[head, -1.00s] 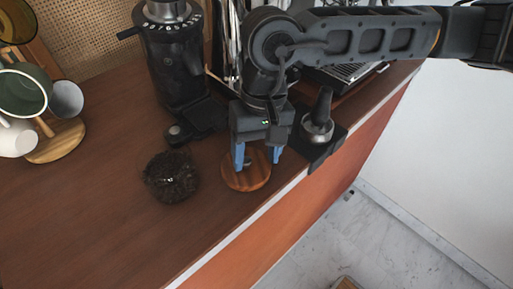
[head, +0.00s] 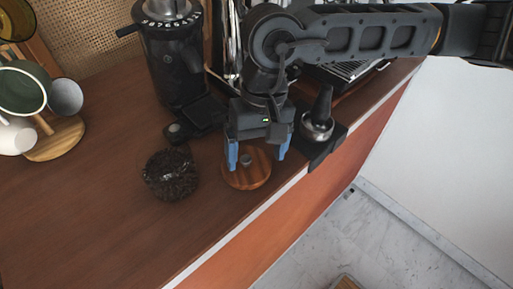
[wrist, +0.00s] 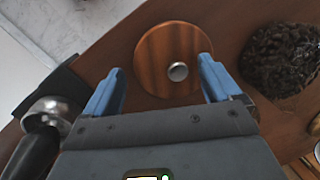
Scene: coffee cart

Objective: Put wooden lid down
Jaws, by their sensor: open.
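The wooden lid (head: 247,178) lies flat on the brown counter near its front edge. It is round, with striped wood and a small metal knob on top. It also shows in the wrist view (wrist: 160,48), with its knob facing up between the fingers. My gripper (head: 257,160) is open above the lid, its blue fingertips spread to either side of the knob. In the wrist view, my gripper (wrist: 160,85) holds nothing. A round jar of dark coffee beans (head: 171,175) stands to the left of the lid; its top looks uncovered.
A tamper (head: 318,118) stands on a black holder just right of my gripper. A black grinder (head: 172,60) is behind, and a mug rack (head: 55,143) is at the left. The counter (head: 110,225) is clear at front left.

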